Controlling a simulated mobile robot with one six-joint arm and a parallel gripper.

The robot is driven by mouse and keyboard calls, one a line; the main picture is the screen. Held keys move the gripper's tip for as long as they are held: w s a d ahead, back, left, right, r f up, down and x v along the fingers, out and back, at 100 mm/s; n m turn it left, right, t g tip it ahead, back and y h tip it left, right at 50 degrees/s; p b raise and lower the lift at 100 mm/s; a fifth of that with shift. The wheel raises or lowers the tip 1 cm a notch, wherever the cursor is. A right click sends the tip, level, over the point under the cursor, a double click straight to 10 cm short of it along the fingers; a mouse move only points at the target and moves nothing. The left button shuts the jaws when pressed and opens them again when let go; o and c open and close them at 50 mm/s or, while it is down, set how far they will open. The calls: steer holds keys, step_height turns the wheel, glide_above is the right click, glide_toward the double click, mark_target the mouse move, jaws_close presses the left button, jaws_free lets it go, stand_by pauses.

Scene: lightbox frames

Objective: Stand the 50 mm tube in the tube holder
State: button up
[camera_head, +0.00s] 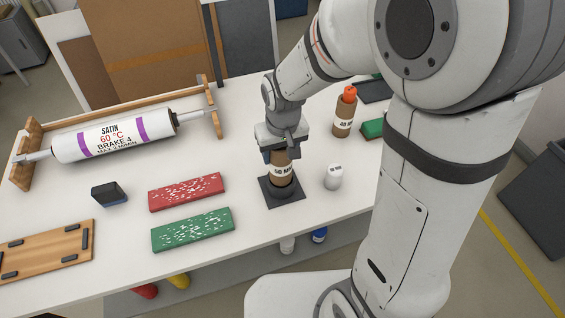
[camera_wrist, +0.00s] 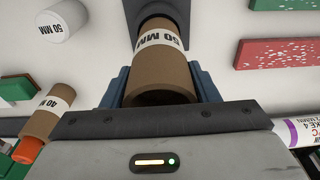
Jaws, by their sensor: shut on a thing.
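The brown cardboard 50 mm tube (camera_head: 281,172) has a white label and stands upright at the dark square tube holder (camera_head: 284,198) on the white table. Its lower end appears to be inside the holder's ring; the seating depth cannot be told. My gripper (camera_head: 278,153) is above the holder, shut on the tube's upper part. In the wrist view the tube (camera_wrist: 163,75) sits between the two blue fingers (camera_wrist: 160,88), its label reading 50 MM, with the dark holder (camera_wrist: 172,10) beyond it.
A white 50 mm cap or weight (camera_head: 333,177) stands right of the holder. A 40 mm tube with an orange top (camera_head: 344,112) stands behind it. Red (camera_head: 187,191) and green (camera_head: 192,229) speckled boards lie left. A satin roller (camera_head: 115,137) rests in a wooden cradle.

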steer(key=shift+f, duration=2.25)
steer(key=shift+c, duration=0.4)
steer(key=shift+f, duration=0.2)
steer(key=o, duration=1.1)
steer(key=shift+r, duration=0.1)
